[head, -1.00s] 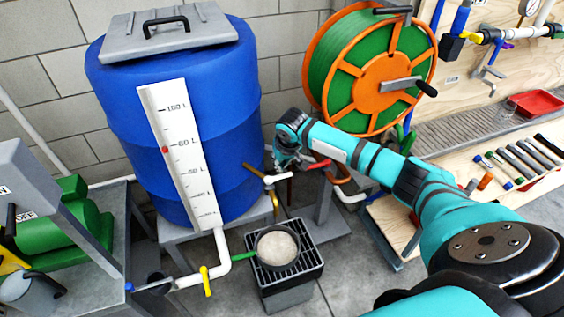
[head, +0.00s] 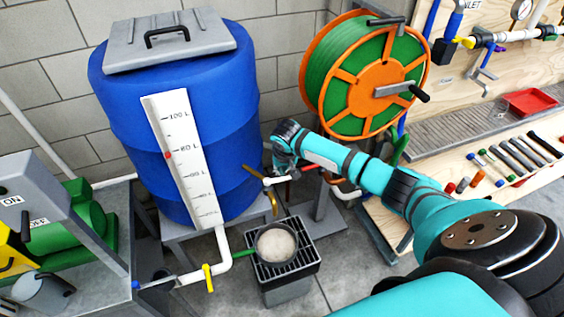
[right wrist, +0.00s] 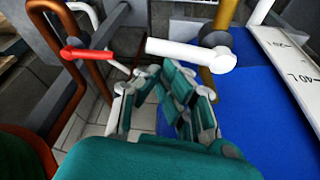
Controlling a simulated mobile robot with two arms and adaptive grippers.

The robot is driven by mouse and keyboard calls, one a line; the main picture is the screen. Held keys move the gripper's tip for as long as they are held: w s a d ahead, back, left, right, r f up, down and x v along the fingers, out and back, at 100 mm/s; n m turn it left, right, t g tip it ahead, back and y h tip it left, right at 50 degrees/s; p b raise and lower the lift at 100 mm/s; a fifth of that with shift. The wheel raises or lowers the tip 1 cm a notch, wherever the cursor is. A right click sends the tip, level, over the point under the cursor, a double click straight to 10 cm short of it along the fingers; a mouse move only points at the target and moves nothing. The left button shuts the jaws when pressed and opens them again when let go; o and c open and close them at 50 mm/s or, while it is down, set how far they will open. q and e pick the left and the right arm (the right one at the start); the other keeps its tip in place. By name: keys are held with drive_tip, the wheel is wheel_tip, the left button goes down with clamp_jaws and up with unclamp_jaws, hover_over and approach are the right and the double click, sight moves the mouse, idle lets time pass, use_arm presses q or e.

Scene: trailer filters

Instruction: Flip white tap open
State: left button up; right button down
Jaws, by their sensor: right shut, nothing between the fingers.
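The white tap handle (right wrist: 190,52) lies roughly level in the right wrist view, its right end at a brass-coloured pipe (right wrist: 212,80) in front of the blue barrel (right wrist: 240,125). In the head view the white handle (head: 277,180) shows as a small piece beside the barrel, partly hidden by my right gripper. My right gripper (right wrist: 172,95) is shut and empty, just below the handle in the wrist picture. I cannot tell whether it touches the handle. In the head view my right gripper (head: 284,158) is between barrel and hose reel. My left gripper is not in view.
A red tap handle (right wrist: 85,54) on a copper pipe (right wrist: 70,105) is close on the left of the wrist view. Below the taps, a round pan (head: 276,243) stands on a grated box (head: 300,268). The hose reel (head: 365,85) stands behind my arm.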

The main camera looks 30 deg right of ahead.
drive_tip(key=s+m+p, duration=0.1)
drive_tip(key=p, duration=0.1)
drive_tip(key=s+m+h+p, duration=0.1)
drive_tip(key=m+p, duration=0.1)
drive_tip(key=a+m+g+p, duration=0.1)
drive_tip(key=m+p, duration=0.1)
drive_tip(key=p, duration=0.1)
drive_tip(key=shift+s+r, duration=0.3)
drive_tip(key=shift+s, duration=0.1)
drive_tip(key=shift+s+a+f+m+g+h+p, duration=0.15)
drive_tip(key=shift+s+a+m+g+p, duration=0.45)
drive_tip(key=shift+m, duration=1.15)
drive_tip(key=shift+s+a+m+g+h+p, duration=0.2)
drive_tip(key=shift+s+a+m+g+p, duration=0.35)
drive_tip(key=shift+m, duration=1.25)
drive_tip(key=shift+s+a+f+m+g+h+p, duration=0.15)
drive_tip(key=shift+s+a+m+g+p, duration=0.4)
drive_tip(key=shift+m, duration=1.2)
drive_tip(key=shift+w+a, duration=0.15)
drive_tip(key=shift+a, duration=0.1)
wheel_tip(320, 180, up, 10)
hover_over(287, 177)
drive_tip(key=s+a, duration=0.4)
drive_tip(key=shift+w+a+r, duration=0.15)
drive_tip(key=shift+w, duration=0.05)
